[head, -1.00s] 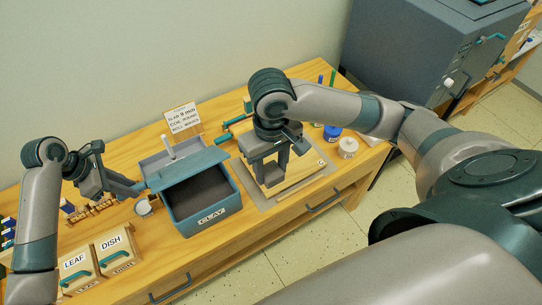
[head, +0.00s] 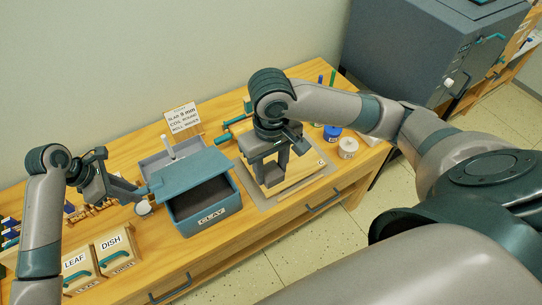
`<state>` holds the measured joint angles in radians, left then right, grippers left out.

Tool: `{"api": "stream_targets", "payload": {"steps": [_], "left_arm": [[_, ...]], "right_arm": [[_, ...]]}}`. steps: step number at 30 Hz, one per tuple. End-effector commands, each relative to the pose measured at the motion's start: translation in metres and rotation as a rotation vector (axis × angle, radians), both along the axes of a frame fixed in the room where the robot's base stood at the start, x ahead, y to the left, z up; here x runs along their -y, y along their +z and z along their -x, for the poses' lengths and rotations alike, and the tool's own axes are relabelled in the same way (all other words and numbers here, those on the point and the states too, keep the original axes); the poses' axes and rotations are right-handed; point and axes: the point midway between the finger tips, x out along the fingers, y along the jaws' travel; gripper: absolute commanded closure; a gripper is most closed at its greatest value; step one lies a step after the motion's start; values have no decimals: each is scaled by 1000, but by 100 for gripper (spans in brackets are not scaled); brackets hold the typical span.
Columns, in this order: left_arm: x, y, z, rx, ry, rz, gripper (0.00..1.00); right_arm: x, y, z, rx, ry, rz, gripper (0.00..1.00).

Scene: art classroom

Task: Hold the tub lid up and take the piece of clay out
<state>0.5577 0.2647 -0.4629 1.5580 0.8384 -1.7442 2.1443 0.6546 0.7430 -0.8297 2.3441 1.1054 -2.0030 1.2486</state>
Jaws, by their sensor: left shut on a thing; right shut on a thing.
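The blue-grey clay tub (head: 190,224), labelled CLAY, stands on the bench left of centre. Its lid (head: 190,174) is tilted up over the tub, with a dark gap showing at the front. My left gripper (head: 143,190) is shut on the lid's left edge. My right gripper (head: 270,172) is right of the tub, pointing down low over a pale board. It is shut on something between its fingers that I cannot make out. I cannot identify a piece of clay; much of the tub's inside is dark or hidden by the lid.
The pale board (head: 308,172) lies on a grey mat. A sign card (head: 184,119) stands behind the tub. LEAF and DISH boxes (head: 114,250) stand at the front left. A blue jar (head: 332,133) and a white-lidded jar (head: 348,147) stand right of the board.

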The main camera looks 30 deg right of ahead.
Motion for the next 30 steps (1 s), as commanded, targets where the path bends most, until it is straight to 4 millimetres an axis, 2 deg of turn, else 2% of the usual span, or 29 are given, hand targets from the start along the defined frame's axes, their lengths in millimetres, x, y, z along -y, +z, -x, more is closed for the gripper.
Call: {"api": "stream_targets", "payload": {"steps": [30], "left_arm": [[0,-16,9,2,1,0,100]], "right_arm": [[0,0,0,0,0,0,86]]}}
